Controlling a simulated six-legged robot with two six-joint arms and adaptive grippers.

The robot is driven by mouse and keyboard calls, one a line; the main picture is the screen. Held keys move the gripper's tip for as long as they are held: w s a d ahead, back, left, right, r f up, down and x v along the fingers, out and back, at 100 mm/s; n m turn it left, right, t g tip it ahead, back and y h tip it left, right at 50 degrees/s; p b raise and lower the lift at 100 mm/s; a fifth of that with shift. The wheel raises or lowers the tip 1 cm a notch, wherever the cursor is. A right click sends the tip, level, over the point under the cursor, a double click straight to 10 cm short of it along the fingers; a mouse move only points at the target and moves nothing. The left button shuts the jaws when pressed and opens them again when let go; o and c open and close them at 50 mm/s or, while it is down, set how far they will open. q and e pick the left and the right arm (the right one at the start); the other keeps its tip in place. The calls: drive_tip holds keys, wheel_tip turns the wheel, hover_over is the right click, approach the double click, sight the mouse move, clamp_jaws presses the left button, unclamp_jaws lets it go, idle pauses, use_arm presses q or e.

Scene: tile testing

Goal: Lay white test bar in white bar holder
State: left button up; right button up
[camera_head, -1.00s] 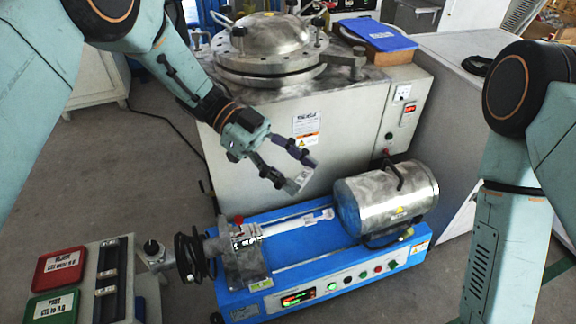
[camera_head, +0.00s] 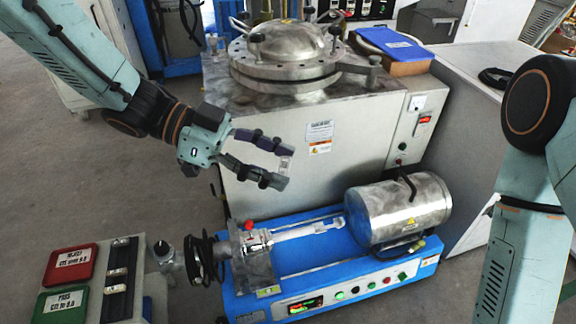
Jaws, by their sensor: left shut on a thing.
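My left gripper (camera_head: 282,167) is shut on a small whitish piece (camera_head: 284,163), most likely the white test bar; the fingers largely hide it. The gripper is in the air in front of the large grey cabinet, above and left of the blue machine. A white rod-like holder (camera_head: 305,231) lies level on the blue machine, between a metal clamp block with a red knob and the steel cylinder. Its slotted right end (camera_head: 327,226) is below and right of the gripper, clearly apart from it. My right arm shows at the right edge, but its gripper is out of view.
The steel cylinder (camera_head: 398,210) stands on the right of the blue machine (camera_head: 300,262). The grey cabinet (camera_head: 310,125) with a domed metal lid rises behind. Red (camera_head: 70,265) and green (camera_head: 63,304) pads lie at lower left, beside a dark rack (camera_head: 118,282).

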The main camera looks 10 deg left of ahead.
use_arm(q)
drive_tip(key=shift+s+a+m+g, duration=0.15)
drive_tip(key=shift+a+m+g, duration=0.35)
drive_tip(key=shift+a+g, duration=0.1)
drive_tip(key=w+d+f+m+g+y, duration=0.3)
drive_tip(key=f+m+g, duration=0.3)
drive_tip(key=m+g, duration=0.2)
drive_tip(key=shift+w+d+f+m+g+y, duration=0.2)
drive_tip(key=shift+f+m+g+y, duration=0.25)
drive_tip(key=shift+y, duration=0.35)
drive_tip(key=shift+r, duration=0.1)
drive_tip(key=shift+d, duration=0.1)
